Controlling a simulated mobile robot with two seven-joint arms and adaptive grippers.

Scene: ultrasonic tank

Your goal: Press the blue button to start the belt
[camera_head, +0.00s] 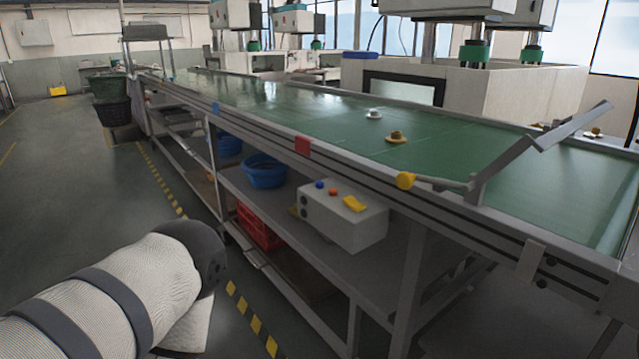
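The small round blue button (319,184) is on top of a light grey control box (358,232), near its left end. The box stands on the shelf below the conveyor belt. The green belt (290,104) runs from the near right to the far left. My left arm comes in at the lower left and ends in a dark joint, well to the left of the box. Its gripper does not show. My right arm and gripper do not show either.
An orange-red button (333,191) and a yellow piece (354,203) are also on the box. The aisle floor (90,190) is clear.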

